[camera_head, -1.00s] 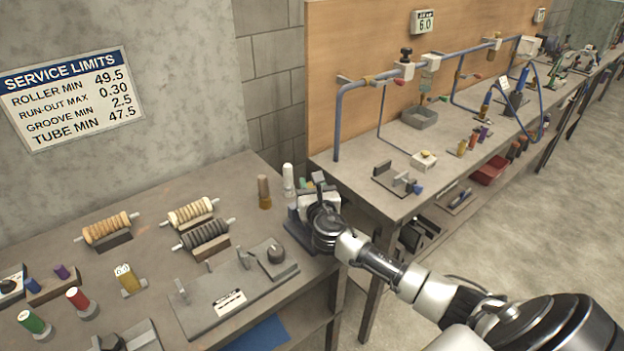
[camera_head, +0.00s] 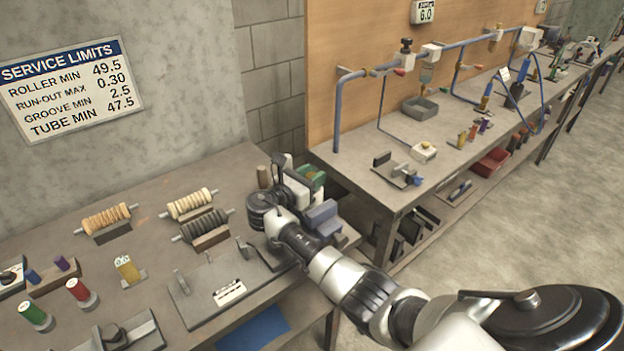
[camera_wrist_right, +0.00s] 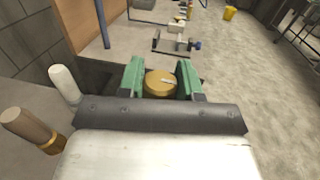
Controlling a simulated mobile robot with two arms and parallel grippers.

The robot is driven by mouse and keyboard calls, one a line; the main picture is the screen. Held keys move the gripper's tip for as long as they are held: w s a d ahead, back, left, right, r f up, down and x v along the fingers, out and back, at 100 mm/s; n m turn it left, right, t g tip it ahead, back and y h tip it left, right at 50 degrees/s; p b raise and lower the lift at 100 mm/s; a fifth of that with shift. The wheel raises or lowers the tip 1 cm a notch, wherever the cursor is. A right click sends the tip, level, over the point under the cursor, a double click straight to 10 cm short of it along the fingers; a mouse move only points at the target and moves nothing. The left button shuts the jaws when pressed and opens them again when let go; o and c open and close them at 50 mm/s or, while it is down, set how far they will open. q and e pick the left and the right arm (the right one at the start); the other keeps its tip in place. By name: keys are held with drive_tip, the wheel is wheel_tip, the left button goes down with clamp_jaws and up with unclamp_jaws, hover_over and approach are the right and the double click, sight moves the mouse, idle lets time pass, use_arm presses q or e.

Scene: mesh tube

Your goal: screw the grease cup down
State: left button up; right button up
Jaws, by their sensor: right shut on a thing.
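My right gripper (camera_head: 312,178) is over the far right corner of the near bench, its green fingers partly hidden behind its own white body. In the right wrist view, the two green fingers of the right gripper (camera_wrist_right: 160,72) are on either side of a round brass-coloured cap with a pale mark, which looks like the grease cup (camera_wrist_right: 160,84). The gripper is shut on it. The cup is hidden in the head view. What lies below the cup is hidden, so I cannot tell whether it touches anything. My left gripper is not in view.
A blue-grey vice-like block (camera_head: 322,217) stands at the bench corner, right beside my right arm. A wooden peg (camera_wrist_right: 30,128) and a white peg (camera_wrist_right: 64,84) stand left of the gripper. Rollers (camera_head: 190,204) lie on the bench. A gap separates the pipe bench (camera_head: 350,170).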

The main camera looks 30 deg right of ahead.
drive_tip(key=m+g+b, duration=0.1)
drive_tip(key=m+g, duration=0.1)
drive_tip(key=g, duration=0.1)
drive_tip(key=shift+f+h, duration=0.15)
drive_tip(key=shift+h, duration=0.15)
drive_tip(key=m+g+b, duration=0.2)
drive_tip(key=g+b, duration=0.1)
drive_tip(key=g, duration=0.1)
drive_tip(key=shift+f+m, duration=0.1)
drive_tip(key=shift+m, duration=0.2)
drive_tip(key=shift+r+m+g+y+b, duration=0.1)
drive_tip(key=shift+m+g+y+b, duration=0.3)
drive_tip(key=shift+m+g+b, duration=0.65)
drive_tip(key=shift+r+m+g+y+b, duration=0.1)
drive_tip(key=shift+m+g+y+b, duration=0.45)
drive_tip(key=shift+g, duration=0.9)
drive_tip(key=o, duration=0.9)
